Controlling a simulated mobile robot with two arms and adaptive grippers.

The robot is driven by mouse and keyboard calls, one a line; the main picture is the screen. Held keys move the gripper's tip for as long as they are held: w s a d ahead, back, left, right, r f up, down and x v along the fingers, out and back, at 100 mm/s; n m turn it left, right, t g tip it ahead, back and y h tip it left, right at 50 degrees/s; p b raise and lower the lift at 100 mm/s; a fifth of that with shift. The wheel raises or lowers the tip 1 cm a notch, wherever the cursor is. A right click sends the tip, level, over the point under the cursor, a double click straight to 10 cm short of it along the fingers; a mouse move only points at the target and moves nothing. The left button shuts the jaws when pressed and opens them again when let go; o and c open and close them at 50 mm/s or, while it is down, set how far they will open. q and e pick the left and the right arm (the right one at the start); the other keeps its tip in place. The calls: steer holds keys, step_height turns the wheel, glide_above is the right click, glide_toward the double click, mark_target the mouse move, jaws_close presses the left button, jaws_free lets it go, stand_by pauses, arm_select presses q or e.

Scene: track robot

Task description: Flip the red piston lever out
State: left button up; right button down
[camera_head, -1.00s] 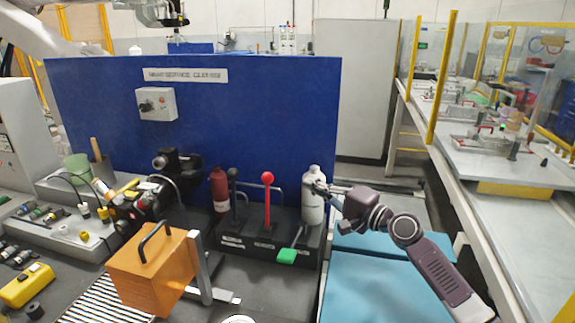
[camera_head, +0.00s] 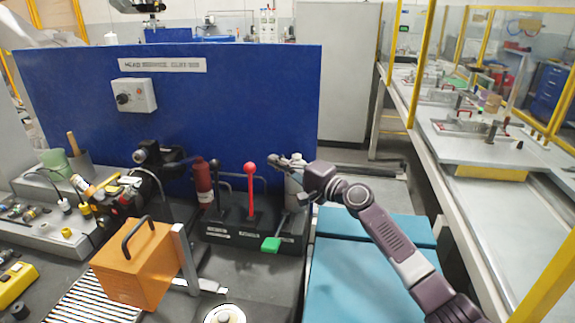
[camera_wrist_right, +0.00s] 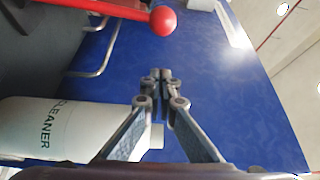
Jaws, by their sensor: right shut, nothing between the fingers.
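The red lever (camera_head: 251,192) stands upright in a dark base block (camera_head: 226,230) in front of the blue panel. Its red ball (camera_wrist_right: 163,20) shows at the top of the right wrist view, with the red shaft running left. My right gripper (camera_head: 276,160) is just right of the ball in the head view, in front of the panel and near the white cleaner bottle (camera_head: 295,188), which it partly hides. In the wrist view its fingertips (camera_wrist_right: 160,78) are together and empty, apart from the ball. My left gripper is not in view.
A dark lever (camera_head: 216,185) and a red bottle (camera_head: 202,181) stand left of the red lever. A green-ended lever (camera_head: 271,244) sticks out at the front. An orange box (camera_head: 133,262) stands at front left.

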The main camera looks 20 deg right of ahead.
steer(key=a+p, duration=0.3)
steer(key=a, duration=0.1)
steer(key=shift+w+a+f+p, duration=0.1)
steer(key=shift+a+f+p, duration=0.05)
steer(key=shift+p, duration=0.15)
